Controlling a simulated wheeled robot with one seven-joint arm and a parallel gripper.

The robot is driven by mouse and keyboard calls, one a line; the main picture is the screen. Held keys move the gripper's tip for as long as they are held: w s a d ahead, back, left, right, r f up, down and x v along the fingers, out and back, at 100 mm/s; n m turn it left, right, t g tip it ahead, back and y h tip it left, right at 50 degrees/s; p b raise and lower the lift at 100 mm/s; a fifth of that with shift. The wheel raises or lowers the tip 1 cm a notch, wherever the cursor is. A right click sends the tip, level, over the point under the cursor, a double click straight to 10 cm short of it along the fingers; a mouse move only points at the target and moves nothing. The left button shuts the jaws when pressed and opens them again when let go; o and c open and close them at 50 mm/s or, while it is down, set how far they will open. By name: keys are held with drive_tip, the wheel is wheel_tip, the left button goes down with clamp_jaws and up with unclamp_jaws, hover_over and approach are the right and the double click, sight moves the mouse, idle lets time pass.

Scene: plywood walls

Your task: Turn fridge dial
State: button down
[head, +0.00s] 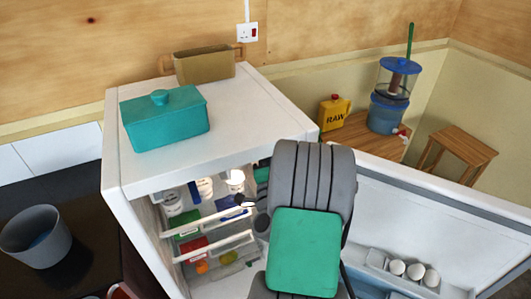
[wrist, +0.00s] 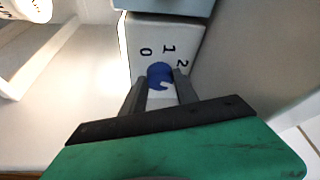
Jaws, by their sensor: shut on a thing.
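The blue fridge dial (wrist: 160,74) sits on a white box face with the numbers 0, 1 and 2 around it, in the wrist view. My gripper (wrist: 161,80) is shut on the dial, with one dark finger on each side of it. In the head view, the white fridge (head: 115,165) stands open, with its door (head: 440,235) swung to the right. My arm reaches into the opening and hides the dial and most of my gripper there.
Shelves inside hold white tubs (head: 204,187) and several packets. The door rack holds eggs (head: 414,271). A teal box (head: 165,118) and a tan container (head: 205,65) stand on the fridge top. A grey pot (head: 36,236) is on the dark counter at left.

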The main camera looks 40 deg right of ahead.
drive_tip(key=c, duration=0.9)
unclamp_jaws()
drive_tip(key=shift+b+v, duration=2.15)
drive_tip(key=shift+v, duration=1.75)
